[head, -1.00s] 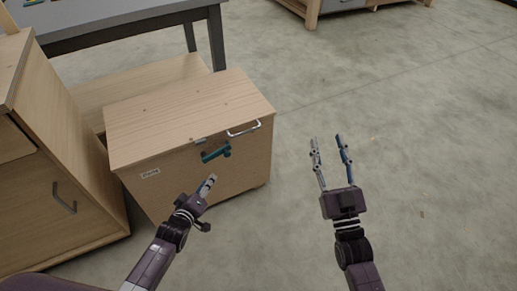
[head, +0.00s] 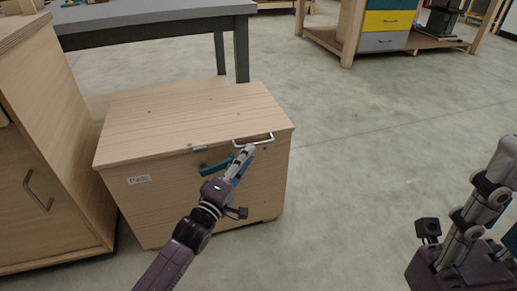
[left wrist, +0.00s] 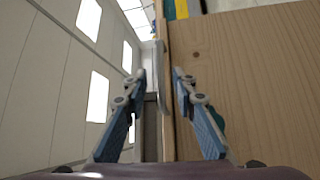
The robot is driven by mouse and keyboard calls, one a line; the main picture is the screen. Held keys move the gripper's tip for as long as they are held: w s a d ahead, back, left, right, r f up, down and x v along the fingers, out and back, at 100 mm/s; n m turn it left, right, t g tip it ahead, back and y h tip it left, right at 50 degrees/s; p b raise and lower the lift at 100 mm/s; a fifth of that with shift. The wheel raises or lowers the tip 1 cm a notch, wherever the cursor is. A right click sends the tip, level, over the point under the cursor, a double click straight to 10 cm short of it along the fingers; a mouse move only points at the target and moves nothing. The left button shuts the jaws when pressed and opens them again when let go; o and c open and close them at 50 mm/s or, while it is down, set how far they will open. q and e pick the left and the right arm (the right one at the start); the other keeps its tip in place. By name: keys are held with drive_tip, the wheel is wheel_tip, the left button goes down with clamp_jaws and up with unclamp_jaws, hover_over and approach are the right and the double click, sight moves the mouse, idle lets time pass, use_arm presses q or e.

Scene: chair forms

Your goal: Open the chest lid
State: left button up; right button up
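The wooden chest (head: 165,210) stands with its lid (head: 190,112) down. A pale metal bar handle (head: 268,138) is at the right of the lid's front edge. My left gripper (head: 246,152) is at the handle. In the left wrist view its two fingers (left wrist: 158,75) are open, one on each side of the pale handle bar (left wrist: 158,110); I cannot tell whether they touch it. My right gripper (head: 507,150) is raised close to the head camera, partly cut off by the right edge.
A wooden cabinet (head: 35,140) stands left of the chest. A grey table (head: 150,14) is behind it. A bench with coloured drawers (head: 388,22) stands at the far right. The floor (head: 350,150) right of the chest is clear.

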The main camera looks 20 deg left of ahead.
sight(256, 145)
use_arm(q)
drive_tip(key=b+x, duration=0.2)
drive_tip(key=x, duration=0.4)
drive_tip(key=shift+f, duration=0.1)
clamp_jaws()
